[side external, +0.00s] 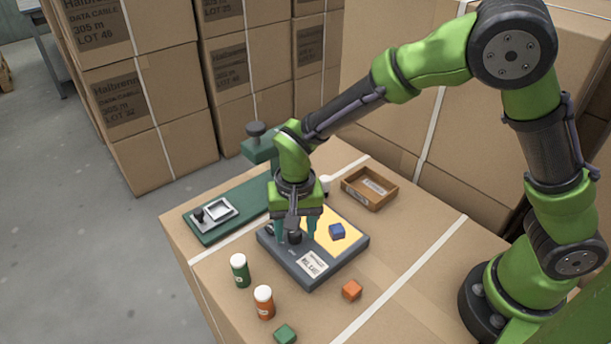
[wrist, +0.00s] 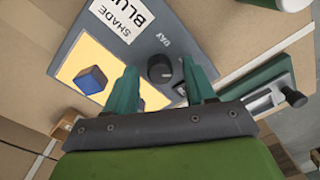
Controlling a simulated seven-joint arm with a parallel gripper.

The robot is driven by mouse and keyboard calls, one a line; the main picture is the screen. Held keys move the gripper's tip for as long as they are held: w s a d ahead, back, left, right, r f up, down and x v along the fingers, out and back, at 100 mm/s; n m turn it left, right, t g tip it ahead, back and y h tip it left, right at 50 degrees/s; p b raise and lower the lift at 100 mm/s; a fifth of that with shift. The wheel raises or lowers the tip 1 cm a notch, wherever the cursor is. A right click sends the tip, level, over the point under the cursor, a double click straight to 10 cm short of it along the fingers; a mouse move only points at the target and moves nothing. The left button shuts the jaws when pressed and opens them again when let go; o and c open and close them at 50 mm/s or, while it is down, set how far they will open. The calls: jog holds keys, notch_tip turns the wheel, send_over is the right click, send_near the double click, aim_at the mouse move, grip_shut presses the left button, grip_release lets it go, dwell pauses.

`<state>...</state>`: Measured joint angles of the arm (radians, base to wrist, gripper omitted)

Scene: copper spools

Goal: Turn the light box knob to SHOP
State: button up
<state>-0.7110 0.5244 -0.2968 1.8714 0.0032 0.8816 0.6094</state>
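The light box (side external: 343,266) is a dark grey slab with a lit yellow panel (side external: 322,217); it also shows in the wrist view (wrist: 195,28). Its round black knob (wrist: 160,69) sits beside the panel, with the word DAY printed near it. I cannot read SHOP, and the knob's pointing direction is unclear. My gripper (side external: 295,237) is low over the box, fingers pointing down. In the wrist view, its two teal fingers stand apart on either side of the knob, with visible gaps.
A green device (side external: 233,213) stands behind the box and a wooden tray (side external: 352,195) at back right. The carton top at right is mostly clear.

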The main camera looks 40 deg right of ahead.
notch_tip(320, 180, up, 17)
jog(key=shift+d, duration=0.15)
dwell(0.5)
jog(key=shift+f, duration=0.1)
jog(key=s+d+r+n+t+y, duration=0.1)
jog(key=s+d+r+t, duration=0.1)
jog(key=s+d, duration=0.4)
jog(key=s+d+r+n+t, duration=0.1)
jog(key=s+d+t, duration=0.4)
jog(key=s+d, duration=0.2)
jog(key=shift+d+r+y, duration=0.4)
jog(key=shift+d, duration=0.8)
jog(key=shift+s, duration=0.1)
